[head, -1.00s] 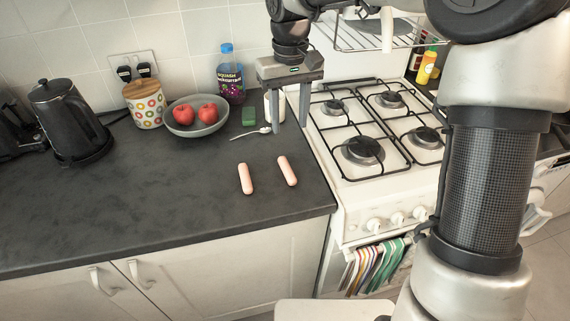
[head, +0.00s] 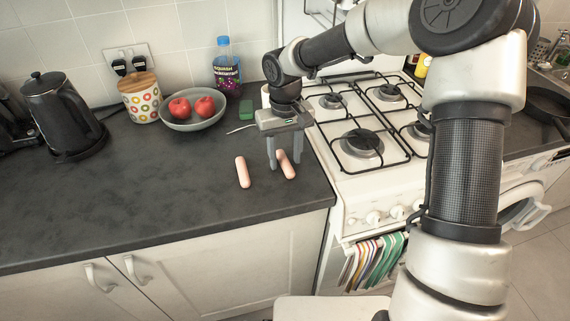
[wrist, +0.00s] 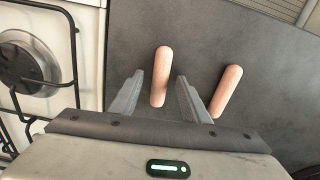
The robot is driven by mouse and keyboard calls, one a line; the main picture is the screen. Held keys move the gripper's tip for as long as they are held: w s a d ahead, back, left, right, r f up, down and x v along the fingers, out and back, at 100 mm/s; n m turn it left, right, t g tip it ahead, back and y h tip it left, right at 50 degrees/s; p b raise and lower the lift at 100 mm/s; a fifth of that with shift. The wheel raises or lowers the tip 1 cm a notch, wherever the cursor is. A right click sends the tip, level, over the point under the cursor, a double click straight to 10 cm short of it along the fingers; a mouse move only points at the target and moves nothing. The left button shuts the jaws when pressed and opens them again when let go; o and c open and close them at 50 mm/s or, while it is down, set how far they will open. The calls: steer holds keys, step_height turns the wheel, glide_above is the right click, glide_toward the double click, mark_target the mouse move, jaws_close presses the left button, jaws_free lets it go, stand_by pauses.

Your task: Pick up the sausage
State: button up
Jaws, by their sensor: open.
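Two pink sausages lie apart on the dark counter (head: 150,190). The right sausage (head: 288,170) is partly hidden by a finger of my gripper (head: 284,163) in the head view. In the wrist view this sausage (wrist: 161,76) lies in line with the gap between the two open fingers (wrist: 158,100). The left sausage (head: 242,171) is just beside the gripper; in the wrist view it shows outside the fingers on the right (wrist: 226,91). My gripper is open, points down and holds nothing. Whether the fingertips touch the counter I cannot tell.
The gas hob (head: 362,140) stands right of the counter. Behind are a grey bowl (head: 192,123) with two red apples, a bottle (head: 226,70), a green block (head: 218,110), a patterned canister (head: 141,98) and a black kettle (head: 62,118). The front left counter is clear.

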steer(key=shift+f, duration=0.1)
steer(key=shift+c, duration=0.2)
jaws_close()
